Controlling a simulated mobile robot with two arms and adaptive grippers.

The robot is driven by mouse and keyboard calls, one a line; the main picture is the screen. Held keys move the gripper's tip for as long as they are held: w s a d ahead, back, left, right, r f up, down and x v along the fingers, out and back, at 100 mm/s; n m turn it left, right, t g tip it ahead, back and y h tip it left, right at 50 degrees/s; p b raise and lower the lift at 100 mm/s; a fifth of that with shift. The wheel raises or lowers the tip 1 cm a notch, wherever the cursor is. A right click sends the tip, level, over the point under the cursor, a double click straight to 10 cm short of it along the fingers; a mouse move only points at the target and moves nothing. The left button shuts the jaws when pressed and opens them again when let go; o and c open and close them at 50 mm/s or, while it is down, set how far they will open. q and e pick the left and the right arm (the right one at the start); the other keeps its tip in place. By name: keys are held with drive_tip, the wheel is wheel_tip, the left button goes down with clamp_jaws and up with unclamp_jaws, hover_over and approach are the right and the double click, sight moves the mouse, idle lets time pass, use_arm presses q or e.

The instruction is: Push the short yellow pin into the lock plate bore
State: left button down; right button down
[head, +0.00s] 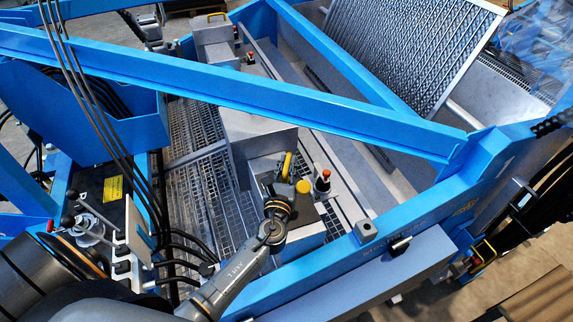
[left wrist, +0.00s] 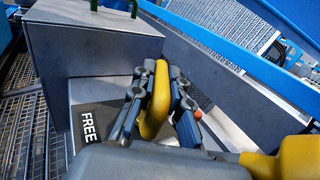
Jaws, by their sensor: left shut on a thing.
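My left gripper (head: 281,186) is shut on a yellow curved handle (head: 287,165), which I take to be the short yellow pin's. In the left wrist view the fingers of the left gripper (left wrist: 158,105) stand on both sides of the yellow handle (left wrist: 155,108). My right gripper is not in view.
A grey metal box (head: 256,138) stands close behind the gripper. A round yellow knob (head: 303,186) and a red-topped post (head: 323,178) are close on its right. A blue beam (head: 230,84) crosses above. Grating (head: 205,190) lies to the left.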

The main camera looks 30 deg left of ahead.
use_arm(q)
drive_tip(key=shift+d+f+b, duration=0.1)
drive_tip(key=shift+f+b, duration=0.3)
drive_tip(key=shift+f, duration=0.25)
drive_tip(key=c, duration=1.2)
unclamp_jaws()
drive_tip(key=shift+f, duration=0.1)
drive_tip(key=shift+s, duration=0.15)
drive_tip(key=shift+s+d+f, duration=0.15)
drive_tip(key=shift+s, duration=0.15)
drive_tip(key=v, duration=1)
drive_tip(key=shift+s+r, duration=0.25)
drive_tip(key=shift+r, duration=0.1)
drive_tip(key=shift+s, duration=0.3)
